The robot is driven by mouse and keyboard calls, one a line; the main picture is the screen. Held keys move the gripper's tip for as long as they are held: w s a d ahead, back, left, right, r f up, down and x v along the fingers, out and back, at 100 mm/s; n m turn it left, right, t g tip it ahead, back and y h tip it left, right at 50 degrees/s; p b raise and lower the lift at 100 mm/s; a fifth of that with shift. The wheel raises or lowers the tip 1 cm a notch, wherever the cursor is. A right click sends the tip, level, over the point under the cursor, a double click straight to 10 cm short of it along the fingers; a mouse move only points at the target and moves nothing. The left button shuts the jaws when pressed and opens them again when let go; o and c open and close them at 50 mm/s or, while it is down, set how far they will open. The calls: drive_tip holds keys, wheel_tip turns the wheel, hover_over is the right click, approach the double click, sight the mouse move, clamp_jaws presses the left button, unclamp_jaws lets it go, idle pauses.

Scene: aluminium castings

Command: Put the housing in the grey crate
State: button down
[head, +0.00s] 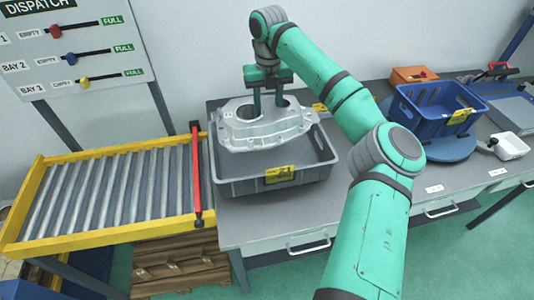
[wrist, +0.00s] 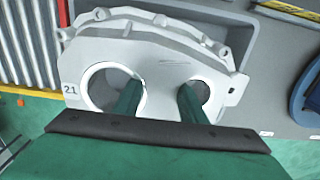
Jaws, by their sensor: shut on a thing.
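The housing (head: 262,132) is a pale aluminium casting with two round holes, marked 21 in the wrist view (wrist: 160,62). My gripper (head: 268,107) is shut on it, with one finger in each hole on either side of the web between them; the fingers also show in the wrist view (wrist: 160,95). The housing hangs over the grey crate (head: 235,187) and covers its back part from view. The crate sits on the bench and has a yellow label on its front wall. The visible part of the crate's floor is bare. The gap below the housing is hard to judge.
A roller conveyor (head: 110,190) with a yellow frame and a red bar (head: 195,175) stands left of the crate. A blue crate (head: 435,112) on a round blue base, a white tray (head: 508,146) and an orange box (head: 413,75) are to the right.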

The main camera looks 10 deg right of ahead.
drive_tip(key=f, duration=0.5)
drive_tip(key=shift+s, duration=0.25)
hover_over(269, 157)
wheel_tip(269, 157, down, 6)
drive_tip(key=shift+a+f, duration=0.1)
drive_tip(key=shift+f, duration=0.95)
drive_tip(key=shift+a+f, duration=0.1)
drive_tip(key=shift+f, duration=1.45)
drive_tip(key=shift+f, duration=0.1)
drive_tip(key=c, duration=1.1)
unclamp_jaws()
drive_tip(key=shift+f, duration=0.1)
